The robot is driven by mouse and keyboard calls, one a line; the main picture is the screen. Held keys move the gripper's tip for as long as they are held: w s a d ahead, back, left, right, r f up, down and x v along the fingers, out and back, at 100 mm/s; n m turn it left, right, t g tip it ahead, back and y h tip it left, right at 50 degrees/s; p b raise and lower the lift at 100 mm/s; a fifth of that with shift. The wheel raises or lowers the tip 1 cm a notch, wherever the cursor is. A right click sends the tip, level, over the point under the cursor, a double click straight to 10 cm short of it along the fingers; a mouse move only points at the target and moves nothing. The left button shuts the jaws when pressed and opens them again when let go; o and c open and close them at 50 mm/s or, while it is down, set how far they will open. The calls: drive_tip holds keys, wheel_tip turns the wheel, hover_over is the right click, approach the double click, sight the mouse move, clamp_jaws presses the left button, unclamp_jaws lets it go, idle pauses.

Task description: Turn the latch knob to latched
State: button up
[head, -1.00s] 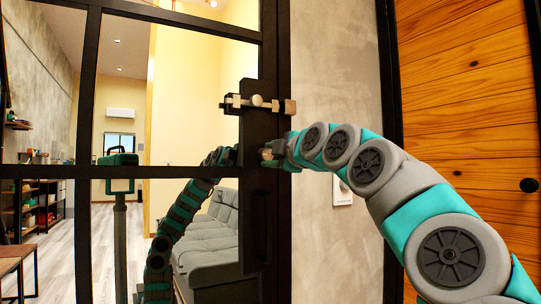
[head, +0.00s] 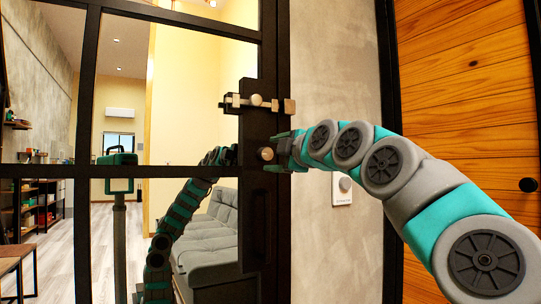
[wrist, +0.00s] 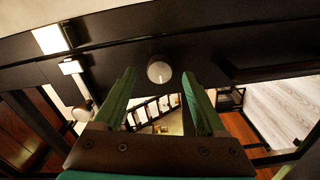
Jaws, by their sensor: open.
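The round pale latch knob (head: 267,153) sits on the black door frame, below a slide bolt. In the wrist view the knob (wrist: 159,70) shows a thin light mark on its face, running roughly up and down in the picture. My gripper (head: 283,150) is just right of the knob in the head view. In the wrist view its two green fingers are open, one on each side of the knob's line, with the knob beyond the tips. Nothing is held. The exact gap between tips and knob is hard to tell.
The slide bolt (head: 257,101) with its own round knob is just above. The glass door (head: 185,95) shows a sofa behind it and my arm's reflection. A wall plate (head: 342,189) is on the concrete wall, and a wooden door (head: 470,90) stands at right.

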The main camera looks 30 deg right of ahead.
drive_tip(key=s, duration=0.5)
drive_tip(key=shift+s+d, duration=0.1)
drive_tip(key=shift+s, duration=0.15)
drive_tip(key=a+f+m+g+y+p, duration=0.15)
drive_tip(key=a+f+g, duration=0.25)
drive_tip(key=a+f, duration=0.85)
drive_tip(key=s+a+f+m+g+p, duration=0.2)
drive_tip(key=s+a+f+g, duration=0.1)
drive_tip(key=f, duration=0.4)
drive_tip(key=s+a+f+m+g+p, duration=0.1)
drive_tip(key=s+a+f+g, duration=0.2)
drive_tip(key=f, duration=0.4)
drive_tip(key=s+f+m+g+h+p, duration=0.1)
drive_tip(key=s+f+m+g, duration=0.4)
drive_tip(key=s+f, duration=0.6)
drive_tip(key=s+f+m+g+h+p, duration=0.1)
drive_tip(key=s+f+m+g, duration=0.3)
drive_tip(key=s+f, duration=0.7)
drive_tip(key=s+m+p, duration=0.1)
drive_tip(key=s+m, duration=0.1)
drive_tip(key=s, duration=0.3)
drive_tip(key=shift+s+d+g+p, duration=0.2)
drive_tip(key=shift+d+g+p, duration=0.1)
drive_tip(key=shift+g+p, duration=0.1)
